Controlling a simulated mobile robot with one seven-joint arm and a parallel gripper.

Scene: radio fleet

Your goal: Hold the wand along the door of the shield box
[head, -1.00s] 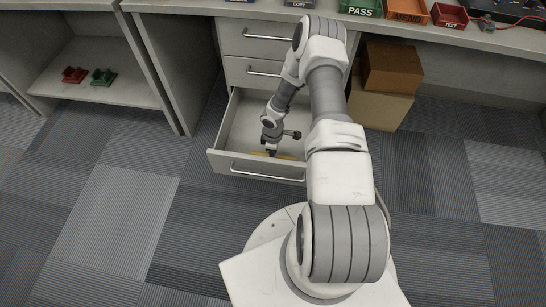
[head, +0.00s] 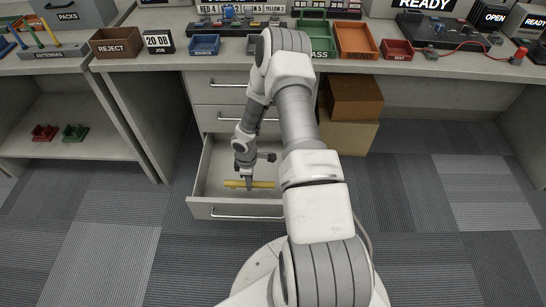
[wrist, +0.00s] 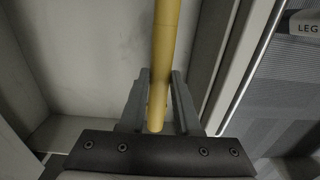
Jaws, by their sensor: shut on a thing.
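The yellow wand (head: 235,184) lies level across the open drawer (head: 210,210) below the bench, in the head view. My gripper (head: 249,184) reaches down into the drawer and is shut on the wand. In the wrist view the wand (wrist: 165,55) runs between the two grey fingers of my gripper (wrist: 160,95), with its near end close to the palm. I cannot tell whether the wand touches the drawer floor. I cannot make out which thing is the shield box or its door.
The bench top holds a REJECT bin (head: 115,43), a blue tray (head: 205,45), a green bin (head: 322,48), an orange bin (head: 357,42) and a red tray (head: 397,50). Cardboard boxes (head: 352,100) stand under the bench, right of the drawer. The carpet at the right is clear.

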